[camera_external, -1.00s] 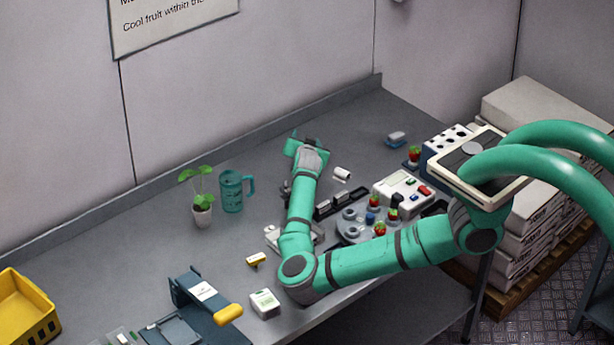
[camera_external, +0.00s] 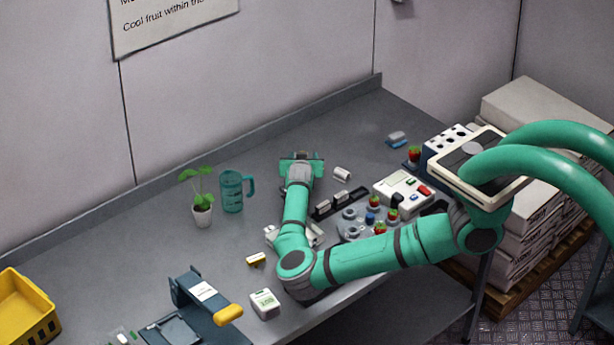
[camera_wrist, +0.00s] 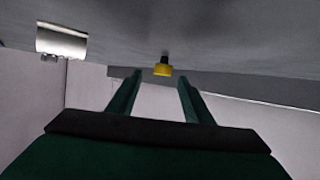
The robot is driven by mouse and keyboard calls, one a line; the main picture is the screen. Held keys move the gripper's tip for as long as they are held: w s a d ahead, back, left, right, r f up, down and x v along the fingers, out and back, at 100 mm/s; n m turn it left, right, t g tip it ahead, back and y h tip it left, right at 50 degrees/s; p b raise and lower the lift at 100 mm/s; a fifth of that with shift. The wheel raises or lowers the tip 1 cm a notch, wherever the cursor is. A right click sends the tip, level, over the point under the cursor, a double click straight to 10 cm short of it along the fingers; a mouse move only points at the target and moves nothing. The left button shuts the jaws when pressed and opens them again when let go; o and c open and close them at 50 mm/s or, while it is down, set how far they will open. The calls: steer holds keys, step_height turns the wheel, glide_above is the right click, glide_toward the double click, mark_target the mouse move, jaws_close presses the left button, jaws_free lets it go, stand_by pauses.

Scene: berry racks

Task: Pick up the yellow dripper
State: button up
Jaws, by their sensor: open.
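The yellow dripper (camera_wrist: 163,70) shows in the wrist view as a small yellow piece with a dark part at the tabletop. The wrist view looks upside down, with the tabletop at the top. The dripper appears ahead of my gripper (camera_wrist: 160,78), between its two fingertips in the picture, and I cannot tell how far off it is. The fingers are apart with nothing held. In the external view my gripper (camera_external: 301,158) is low over the bench, pointing to the wall, and I cannot make out the dripper there; my gripper likely hides it.
A white cylinder (camera_external: 342,173) lies right of my gripper; it also shows in the wrist view (camera_wrist: 62,41). A teal mug (camera_external: 232,192) and potted plant (camera_external: 202,214) stand to the left. A round berry rack (camera_external: 352,229) is near my forearm.

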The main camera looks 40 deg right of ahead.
steer(key=shift+x, duration=2.5)
steer(key=shift+w+a, duration=0.15)
steer(key=shift+a, duration=0.05)
steer(key=c, duration=1.1)
